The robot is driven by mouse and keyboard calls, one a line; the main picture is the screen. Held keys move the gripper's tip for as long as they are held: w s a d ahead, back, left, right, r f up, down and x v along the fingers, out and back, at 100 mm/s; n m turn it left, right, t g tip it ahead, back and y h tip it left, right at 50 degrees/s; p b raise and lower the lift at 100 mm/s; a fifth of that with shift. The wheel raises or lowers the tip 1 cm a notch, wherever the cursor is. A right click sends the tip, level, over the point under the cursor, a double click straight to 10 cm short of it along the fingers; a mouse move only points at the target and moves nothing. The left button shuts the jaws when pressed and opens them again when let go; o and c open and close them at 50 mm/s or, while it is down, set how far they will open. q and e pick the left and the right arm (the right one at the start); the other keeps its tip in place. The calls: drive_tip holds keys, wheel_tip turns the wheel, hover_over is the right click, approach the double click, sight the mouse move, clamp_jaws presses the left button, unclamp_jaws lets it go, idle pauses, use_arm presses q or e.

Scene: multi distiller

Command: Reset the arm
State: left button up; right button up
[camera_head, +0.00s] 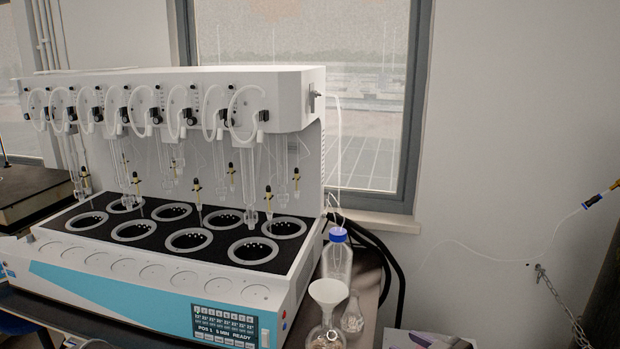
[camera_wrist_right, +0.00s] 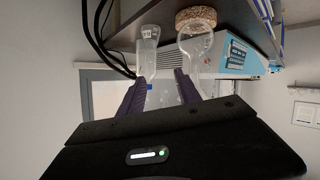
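My right gripper (camera_wrist_right: 161,76) shows in the right wrist view with two purple fingers spread apart and nothing seen between the tips. Parts of it seem to show at the bottom edge of the head view (camera_head: 430,341). A round glass flask on a cork ring (camera_wrist_right: 196,20) appears upside down beyond the fingers; its neck is partly behind one finger. A clear glass vessel (camera_wrist_right: 149,42) is beside it. The distiller (camera_head: 200,98) stands at the left in the head view, with several ringed wells and a lit screen (camera_head: 224,326). My left gripper is not in view.
At the distiller's right stand a blue-capped bottle (camera_head: 337,262), a white funnel (camera_head: 328,292) over a glass vessel, and a small conical flask (camera_head: 352,318). Black hoses (camera_head: 385,262) run behind them. A chain (camera_head: 562,305) hangs at far right.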

drive_tip(key=s+a+f+m+g+h, duration=0.1)
drive_tip(key=s+f+m, duration=0.1)
drive_tip(key=f, duration=0.5)
drive_tip(key=s+a+f+m+g+h, duration=0.1)
drive_tip(key=s+a+f+m+g, duration=0.15)
drive_tip(key=f, duration=0.45)
drive_tip(key=s+a+f+m+g, duration=0.2)
drive_tip(key=s+a+f+g, duration=0.2)
drive_tip(key=s+f, duration=0.6)
drive_tip(key=s+a+f+m+g, duration=0.3)
drive_tip(key=s+a+f, duration=0.3)
drive_tip(key=s+f, duration=0.4)
drive_tip(key=s+g, duration=0.1)
drive_tip(key=s, duration=0.4)
drive_tip(key=shift+s, duration=0.15)
